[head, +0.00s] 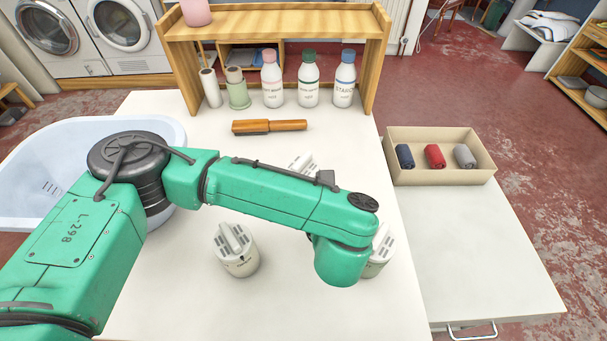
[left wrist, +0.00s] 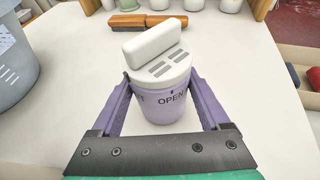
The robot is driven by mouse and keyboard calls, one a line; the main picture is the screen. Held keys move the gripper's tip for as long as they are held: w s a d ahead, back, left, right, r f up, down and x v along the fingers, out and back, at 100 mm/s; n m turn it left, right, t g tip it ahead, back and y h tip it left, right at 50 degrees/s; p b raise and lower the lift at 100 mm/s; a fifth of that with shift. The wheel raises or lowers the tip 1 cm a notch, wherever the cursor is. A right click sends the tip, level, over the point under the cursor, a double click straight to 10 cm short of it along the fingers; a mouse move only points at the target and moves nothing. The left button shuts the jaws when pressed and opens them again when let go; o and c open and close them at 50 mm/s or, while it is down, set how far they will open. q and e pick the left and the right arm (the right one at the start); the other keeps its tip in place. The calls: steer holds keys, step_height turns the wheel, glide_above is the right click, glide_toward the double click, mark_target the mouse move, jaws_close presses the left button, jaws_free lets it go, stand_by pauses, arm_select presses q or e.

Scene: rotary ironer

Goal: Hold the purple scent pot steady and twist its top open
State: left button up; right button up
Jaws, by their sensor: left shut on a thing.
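The purple scent pot (left wrist: 166,110) stands upright in the left wrist view, with "OPEN" and a small mark on its side. Its white slotted top (left wrist: 152,62) with a raised bar grip sits on it. My left gripper (left wrist: 160,84) is shut on the pot's body, one finger at each side below the top. In the head view my left arm hides most of this pot; a slotted white top (head: 302,161) shows just behind the arm. My right gripper is in neither view.
Two similar pale pots stand nearer, one (head: 240,262) left and one (head: 376,268) partly behind my left wrist. A wooden-handled brush (head: 270,126) lies behind; bottles (head: 308,85) stand beyond it. A box (head: 440,176) with rolled cloths is right, a basin (head: 40,150) left.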

arm_select(q)
steer(key=shift+f, duration=0.15)
stand_by(0.3)
steer(key=o, duration=1.2)
steer(key=shift+r+b, duration=0.3)
steer(key=shift+b, duration=0.3)
steer(key=c, duration=1.3)
steer(key=shift+c, duration=0.2)
